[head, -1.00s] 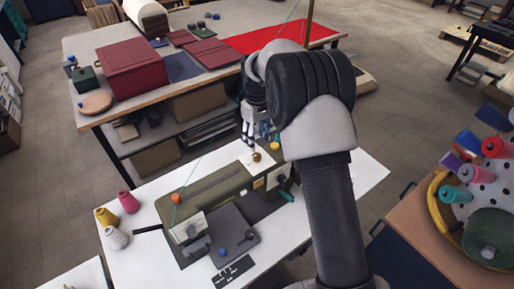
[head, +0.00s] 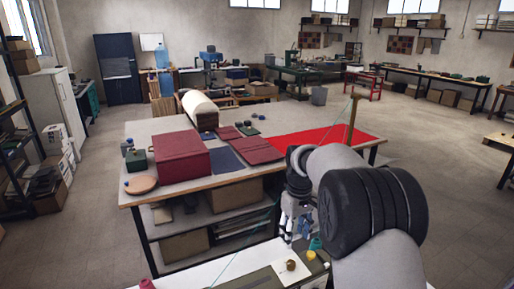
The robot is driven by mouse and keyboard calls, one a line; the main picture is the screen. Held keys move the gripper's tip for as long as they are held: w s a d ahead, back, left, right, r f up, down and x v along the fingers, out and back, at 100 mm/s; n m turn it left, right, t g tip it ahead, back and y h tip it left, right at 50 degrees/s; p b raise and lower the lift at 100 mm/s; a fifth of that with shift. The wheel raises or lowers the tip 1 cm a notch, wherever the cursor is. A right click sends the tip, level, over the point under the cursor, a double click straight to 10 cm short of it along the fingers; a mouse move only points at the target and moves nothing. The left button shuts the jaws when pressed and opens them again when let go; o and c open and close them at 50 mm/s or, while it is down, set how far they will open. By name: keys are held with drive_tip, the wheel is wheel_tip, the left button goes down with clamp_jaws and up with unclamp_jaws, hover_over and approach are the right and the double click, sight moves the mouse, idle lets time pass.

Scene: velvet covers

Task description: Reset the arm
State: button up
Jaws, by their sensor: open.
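My gripper (head: 288,238) hangs downward at the end of my arm, above the white sewing table (head: 215,274) near the bottom of the head view. It is open and I see nothing held in it. My arm (head: 345,190) reaches in from the lower right, with its large dark joint hiding part of the floor and the table's right side. A small round brown-gold thing (head: 291,265) lies on a white patch just below and right of the gripper, apart from it.
A large worktable (head: 290,178) stands behind, with a dark red box (head: 181,156), folded maroon covers (head: 250,150), red cloth (head: 320,138) and a white roll (head: 198,105). A pink spool (head: 147,284) shows at the bottom edge. Floor to the right is open.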

drive_tip(key=s+r+m+t+b, duration=0.15)
drive_tip(key=s+r, duration=0.25)
drive_tip(key=s, duration=0.4)
drive_tip(key=s+r+m+t+b, duration=0.1)
drive_tip(key=s+r+b, duration=0.2)
drive_tip(key=s+r, duration=0.35)
drive_tip(key=s+f+m+t+b, duration=0.1)
drive_tip(key=s+f, duration=0.3)
drive_tip(key=s, duration=0.7)
drive_tip(key=s+f+m+t+b, duration=0.1)
drive_tip(key=s+f+b, duration=0.3)
drive_tip(key=s, duration=0.6)
drive_tip(key=shift+s+f+m, duration=0.35)
drive_tip(key=shift+f+m, duration=0.05)
drive_tip(key=shift+m, duration=0.25)
